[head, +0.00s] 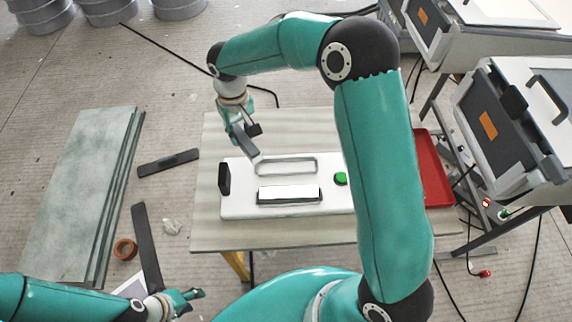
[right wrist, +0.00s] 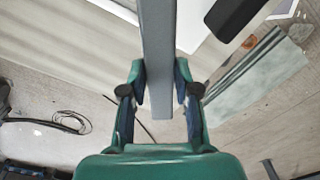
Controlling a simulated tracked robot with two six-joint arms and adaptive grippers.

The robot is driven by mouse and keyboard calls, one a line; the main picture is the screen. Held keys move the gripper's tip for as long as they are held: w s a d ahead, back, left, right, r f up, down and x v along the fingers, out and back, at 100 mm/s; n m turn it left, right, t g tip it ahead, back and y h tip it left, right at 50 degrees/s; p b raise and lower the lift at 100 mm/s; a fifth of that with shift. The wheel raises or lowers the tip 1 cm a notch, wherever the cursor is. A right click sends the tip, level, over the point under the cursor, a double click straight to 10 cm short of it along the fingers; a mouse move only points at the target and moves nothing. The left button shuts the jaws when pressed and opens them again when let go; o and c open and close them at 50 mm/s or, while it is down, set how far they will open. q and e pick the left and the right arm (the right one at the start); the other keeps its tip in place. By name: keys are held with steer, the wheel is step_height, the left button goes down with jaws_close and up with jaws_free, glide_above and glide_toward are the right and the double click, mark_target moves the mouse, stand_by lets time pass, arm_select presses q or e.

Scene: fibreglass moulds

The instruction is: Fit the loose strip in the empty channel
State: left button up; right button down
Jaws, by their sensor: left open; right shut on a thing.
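My right gripper (head: 240,130) is shut on a dark grey strip (head: 246,145), above the left part of a white mould panel (head: 238,203) on the table. In the right wrist view the fingers (right wrist: 158,95) pinch the grey strip (right wrist: 158,45) from both sides, and it points away from the palm. In the head view the strip hangs tilted, its lower end near the left end of a grey-rimmed rounded channel (head: 287,158). I cannot tell whether they touch. A second, dark-edged slot (head: 289,202) with a white middle lies below it. My left gripper (head: 180,301) is open and empty, lower left.
The panel has a black end block (head: 224,179) and a green knob (head: 340,179). A red tray (head: 434,165) is at the table's right. Stacked greenish boards (head: 80,190) and dark bars (head: 168,163) lie on the floor at left. My right arm hides the panel's right end.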

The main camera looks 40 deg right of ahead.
arm_select(q)
steer(key=shift+o, duration=0.5)
steer(key=shift+f, duration=0.1)
arm_select(e)
steer(key=shift+d+r+n, duration=0.25)
steer(key=shift+r+n, duration=0.05)
steer(key=shift+r, duration=0.05)
steer(key=s+d+r+n+b, duration=0.2)
steer(key=s+d+r+n, duration=0.25)
steer(key=r+n, duration=0.2)
step_height(320, 180, up, 5)
steer(key=n, duration=0.5)
glide_above(287, 167)
arm_select(q)
step_height(287, 167, down, 4)
steer(key=shift+b, duration=1.1)
arm_select(e)
steer(key=shift+m, duration=0.25)
step_height(287, 167, down, 19)
steer(key=shift+r, duration=0.1)
steer(key=shift+f, duration=0.25)
arm_select(q)
steer(key=shift+f, duration=0.1)
arm_select(e)
steer(key=c, duration=0.8)
jaws_free()
steer(key=shift+r, duration=0.1)
steer(key=shift+c, duration=0.2)
steer(key=shift+r, duration=0.1)
